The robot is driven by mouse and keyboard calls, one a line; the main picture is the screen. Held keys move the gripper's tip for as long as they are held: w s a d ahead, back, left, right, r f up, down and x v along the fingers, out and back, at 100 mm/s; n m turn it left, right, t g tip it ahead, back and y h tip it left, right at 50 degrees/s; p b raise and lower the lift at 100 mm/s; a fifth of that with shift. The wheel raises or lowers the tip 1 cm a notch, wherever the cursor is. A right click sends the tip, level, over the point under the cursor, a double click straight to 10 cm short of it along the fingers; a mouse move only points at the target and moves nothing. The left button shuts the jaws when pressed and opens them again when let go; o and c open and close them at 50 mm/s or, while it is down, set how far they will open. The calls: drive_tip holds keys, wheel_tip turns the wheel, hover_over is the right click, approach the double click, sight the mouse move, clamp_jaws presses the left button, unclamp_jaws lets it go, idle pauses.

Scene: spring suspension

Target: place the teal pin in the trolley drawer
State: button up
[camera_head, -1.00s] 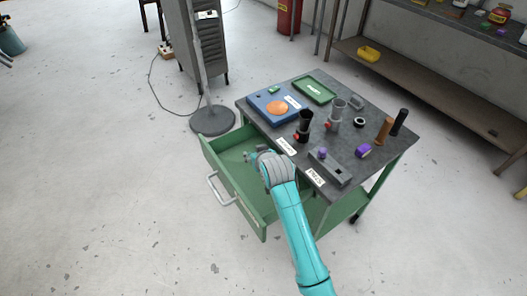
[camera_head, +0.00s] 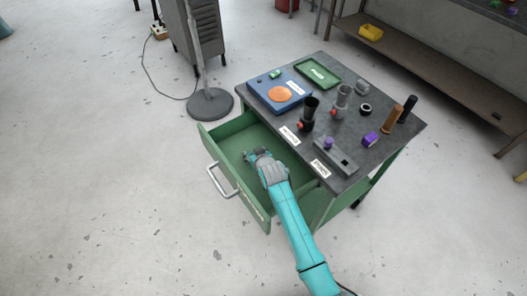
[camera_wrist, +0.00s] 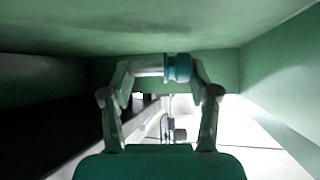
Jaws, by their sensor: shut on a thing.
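The trolley drawer (camera_head: 228,142) is green and pulled open, with a light handle on its front. My gripper (camera_head: 257,154) is at the drawer's opening in the head view, within the outline of its walls. In the wrist view, my gripper (camera_wrist: 160,72) is shut on the teal pin (camera_wrist: 178,68), which lies crosswise between the fingertips. The pin shows a teal end and a paler shaft. Green walls surround the fingers there. The exact gap between the pin and the drawer floor cannot be told.
The trolley top (camera_head: 345,122) holds a blue board (camera_head: 272,104), a green tray (camera_head: 318,73), dark and grey cups, a grey block (camera_head: 340,160) with a purple knob, a purple piece (camera_head: 370,139) and upright handles. A stand base (camera_head: 209,104) is on the floor beyond the drawer.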

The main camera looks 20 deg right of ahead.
drive_tip(key=shift+f, duration=0.35)
drive_tip(key=shift+d+f, duration=0.1)
drive_tip(key=shift+d, duration=0.05)
drive_tip(key=d, duration=0.2)
drive_tip(key=w+d, duration=0.1)
drive_tip(key=shift+w+d+f, duration=0.1)
drive_tip(key=shift+d+f, duration=0.15)
drive_tip(key=shift+f, duration=0.35)
drive_tip(key=shift+f, duration=0.1)
drive_tip(key=o, duration=1.3)
drive_tip(key=shift+c, duration=0.2)
